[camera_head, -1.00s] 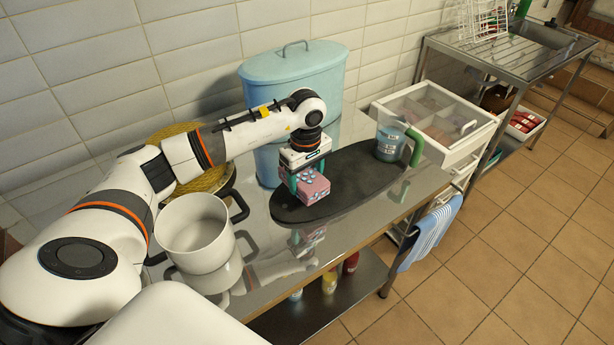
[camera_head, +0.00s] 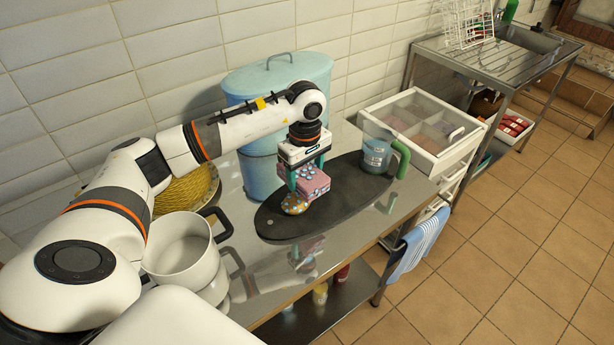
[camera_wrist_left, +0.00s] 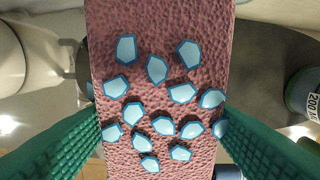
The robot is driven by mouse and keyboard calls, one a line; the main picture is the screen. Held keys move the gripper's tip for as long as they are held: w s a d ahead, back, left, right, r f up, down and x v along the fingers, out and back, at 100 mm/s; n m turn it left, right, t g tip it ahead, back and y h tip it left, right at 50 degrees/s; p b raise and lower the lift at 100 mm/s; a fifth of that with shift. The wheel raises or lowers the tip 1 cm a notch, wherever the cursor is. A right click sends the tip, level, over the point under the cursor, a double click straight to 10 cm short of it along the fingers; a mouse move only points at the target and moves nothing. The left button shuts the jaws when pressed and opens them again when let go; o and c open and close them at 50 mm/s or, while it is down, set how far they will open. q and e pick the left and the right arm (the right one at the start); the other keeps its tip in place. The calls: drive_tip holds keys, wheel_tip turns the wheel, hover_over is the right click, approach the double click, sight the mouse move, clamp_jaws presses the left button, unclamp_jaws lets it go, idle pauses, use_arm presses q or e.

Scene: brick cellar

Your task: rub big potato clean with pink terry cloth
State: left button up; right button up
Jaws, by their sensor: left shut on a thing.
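The pink terry cloth (camera_head: 312,179) is a thick folded block with pale, blue-edged patches. My left gripper (camera_head: 307,176) is shut on it, with a green finger on each side. In the left wrist view the cloth (camera_wrist_left: 160,100) fills the middle between the fingers and hides what lies below. The potato (camera_head: 294,204) is brownish with pale spots and lies on the dark oval board (camera_head: 335,213), at the cloth's lower left. The cloth is close to it; I cannot tell whether they touch. My right gripper is not in view.
A grey-white pot (camera_head: 182,250) stands left of the board on the steel table. A blue lidded bin (camera_head: 270,90) and a yellow woven basket (camera_head: 190,190) are behind. A clear jug with green handle (camera_head: 377,155) stands at the board's far right end.

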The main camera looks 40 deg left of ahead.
use_arm(q)
drive_tip(key=shift+r+p, duration=0.4)
drive_tip(key=shift+r, duration=0.55)
drive_tip(key=shift+w+r+p, duration=0.2)
drive_tip(key=shift+r+p, duration=0.25)
drive_tip(key=shift+r, duration=0.25)
drive_tip(key=shift+s+r, duration=0.1)
drive_tip(key=shift+r, duration=0.3)
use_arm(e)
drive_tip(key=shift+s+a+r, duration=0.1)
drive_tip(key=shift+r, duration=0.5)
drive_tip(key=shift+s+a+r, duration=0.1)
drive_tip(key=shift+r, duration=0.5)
